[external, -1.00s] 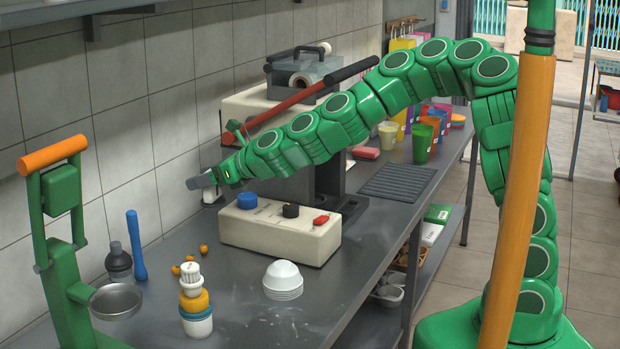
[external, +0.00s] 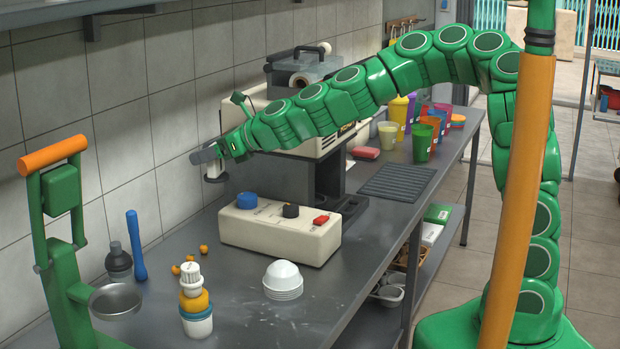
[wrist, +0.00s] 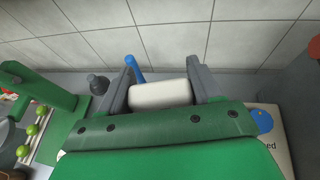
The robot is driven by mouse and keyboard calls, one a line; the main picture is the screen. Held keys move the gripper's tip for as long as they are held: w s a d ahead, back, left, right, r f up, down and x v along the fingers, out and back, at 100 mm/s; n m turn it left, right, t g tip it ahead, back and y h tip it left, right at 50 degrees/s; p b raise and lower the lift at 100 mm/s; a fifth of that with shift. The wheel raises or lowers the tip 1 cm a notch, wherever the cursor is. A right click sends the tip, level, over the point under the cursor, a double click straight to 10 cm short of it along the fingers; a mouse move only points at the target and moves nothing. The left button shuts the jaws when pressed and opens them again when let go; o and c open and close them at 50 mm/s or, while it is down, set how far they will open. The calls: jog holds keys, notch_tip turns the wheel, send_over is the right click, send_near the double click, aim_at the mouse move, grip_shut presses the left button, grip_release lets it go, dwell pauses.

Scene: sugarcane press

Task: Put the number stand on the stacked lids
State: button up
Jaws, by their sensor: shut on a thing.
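The stacked lids (external: 283,281) are white, domed and nested in a small pile on the grey counter, right of the front middle. My gripper (external: 208,155) is high near the tiled wall, behind and left of the cream control box and well away from the lids. In the wrist view my gripper (wrist: 160,92) is shut on a white block-like thing, which I take to be the number stand (wrist: 160,96). In the external view a small white part of the number stand (external: 213,176) shows below the fingers, clear of the counter. Its front is not readable.
A cream control box (external: 280,230) with knobs stands between my gripper and the lids. A blue rod (external: 136,245) and dark bottle (external: 118,262) are by the wall.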

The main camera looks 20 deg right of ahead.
jog(key=shift+s+d+f, duration=0.25)
jog(key=shift+s+d, duration=0.05)
jog(key=shift+d, duration=0.2)
jog(key=s+d+n+g+y, duration=0.1)
jog(key=s+d+n+g, duration=1.1)
jog(key=s+d, duration=1)
jog(key=m, duration=0.1)
send_over(276, 266)
jog(key=shift+g, duration=0.4)
jog(key=shift+f, duration=8.4)
